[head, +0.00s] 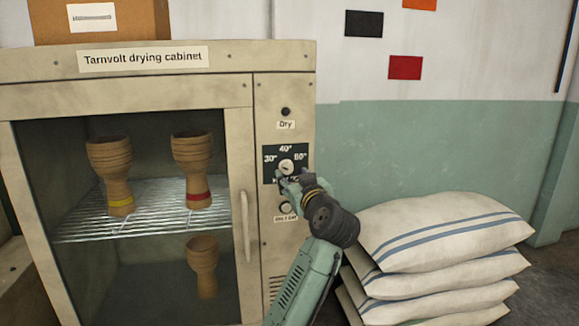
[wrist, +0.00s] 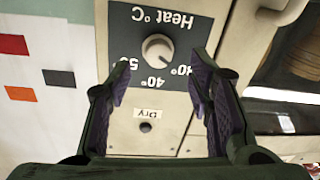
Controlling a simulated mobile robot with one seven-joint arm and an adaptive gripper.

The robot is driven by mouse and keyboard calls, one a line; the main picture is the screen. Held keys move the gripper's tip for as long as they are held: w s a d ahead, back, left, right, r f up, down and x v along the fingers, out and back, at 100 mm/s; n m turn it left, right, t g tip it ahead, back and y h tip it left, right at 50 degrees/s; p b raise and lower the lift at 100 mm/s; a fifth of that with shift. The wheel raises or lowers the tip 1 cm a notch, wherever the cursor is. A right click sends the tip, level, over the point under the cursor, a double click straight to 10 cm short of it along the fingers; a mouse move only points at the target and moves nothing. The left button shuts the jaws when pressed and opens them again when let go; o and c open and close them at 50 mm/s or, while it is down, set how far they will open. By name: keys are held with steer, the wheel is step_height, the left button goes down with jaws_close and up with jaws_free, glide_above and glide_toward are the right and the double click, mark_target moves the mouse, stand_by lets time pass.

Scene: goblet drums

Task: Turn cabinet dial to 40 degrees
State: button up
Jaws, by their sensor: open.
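The cabinet dial (head: 286,166) is a pale round knob on a dark panel on the drying cabinet's right-hand strip. Marks reading 30°, 40° and what looks like 50° sit around it, with 40° at the top. My gripper (head: 287,180) is in front of the panel, just below the dial, partly covering the panel's lower part. In the wrist view my gripper (wrist: 158,88) is open and empty, the dial beyond its fingertips, apart from them.
The Dry lamp (head: 286,111) is above the dial and an On / Off control (head: 285,207) below. The cabinet door handle (head: 245,225) stands out to the left. Goblet drums (head: 192,165) are behind the glass. Stacked sacks (head: 440,235) stand at right.

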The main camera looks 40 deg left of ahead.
mark_target(288, 169)
steer(key=shift+p+x, duration=0.55)
steer(key=shift+x, duration=1.75)
steer(key=shift+d, duration=0.1)
jaws_close()
